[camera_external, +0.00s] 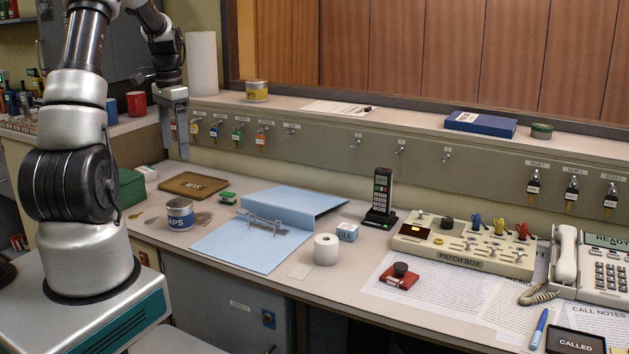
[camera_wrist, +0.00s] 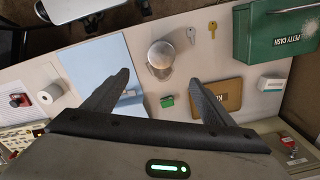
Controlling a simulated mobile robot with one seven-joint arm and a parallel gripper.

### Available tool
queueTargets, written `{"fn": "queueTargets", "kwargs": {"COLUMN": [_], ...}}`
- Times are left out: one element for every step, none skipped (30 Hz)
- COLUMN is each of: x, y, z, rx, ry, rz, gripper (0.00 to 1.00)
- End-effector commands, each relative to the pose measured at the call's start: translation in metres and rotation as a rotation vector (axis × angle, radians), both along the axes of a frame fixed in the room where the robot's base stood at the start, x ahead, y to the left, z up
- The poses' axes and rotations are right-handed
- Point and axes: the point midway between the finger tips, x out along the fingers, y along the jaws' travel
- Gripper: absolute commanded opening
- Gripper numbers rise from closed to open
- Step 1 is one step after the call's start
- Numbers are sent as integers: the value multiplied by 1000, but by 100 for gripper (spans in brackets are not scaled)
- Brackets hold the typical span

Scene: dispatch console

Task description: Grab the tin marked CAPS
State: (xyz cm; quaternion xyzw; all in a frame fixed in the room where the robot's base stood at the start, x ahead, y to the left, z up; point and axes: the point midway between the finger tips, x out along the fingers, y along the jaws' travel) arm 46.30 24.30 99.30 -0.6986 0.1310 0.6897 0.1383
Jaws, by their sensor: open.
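The tin marked CAPS (camera_external: 180,215) is a short metal can with a blue and white label, of which "APS" shows. It stands upright on the left part of the desk, and its round top (camera_wrist: 160,53) shows in the wrist view. My gripper (camera_external: 175,153) is above the desk, over and a little behind the tin in the external view. In the wrist view my gripper (camera_wrist: 161,82) has its two fingers wide apart with nothing between them. The tin lies beyond the fingertips, roughly centred between them, and is not touched.
A blue binder (camera_external: 248,243) lies right of the tin. A brown KEYS tray (camera_external: 194,184) and small green object (camera_external: 228,198) are behind it. Loose keys (camera_wrist: 191,36) and a green PETTY CASH box (camera_wrist: 262,42) lie nearby. Another tin (camera_external: 257,91) with a yellow label stands on the ledge.

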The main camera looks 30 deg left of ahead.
Motion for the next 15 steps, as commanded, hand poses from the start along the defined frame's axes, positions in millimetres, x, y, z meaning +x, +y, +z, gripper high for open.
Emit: {"fn": "queueTargets", "kwargs": {"x": [1, 1, 1, 1, 1, 1, 1, 1, 0, 0, 0, 1, 0, 0, 0], "y": [6, 9, 10, 11, 11, 11, 11, 10, 10, 10, 10, 10, 10, 10, 10], "z": [-12, -15, -20, -23, -27, -33, -38, -45, -54, -61, -67, -76, -83, -89, -98], "rx": [-5, -6, -8, -10, -9, -10, -11, -11, -11, -10, -11, -10, -11, -10, -11], "ry": [9, 11, 14, 16, 17, 18, 19, 19, 20, 19, 20, 19, 20, 19, 20], "rz": [-6, -9, -13, -15, -16, -17, -17, -17, -16, -16, -16, -16, -16, -16, -16], "gripper": [78, 78, 78, 78, 78, 78, 78, 78, 78, 78, 78, 78, 78, 78, 78]}}
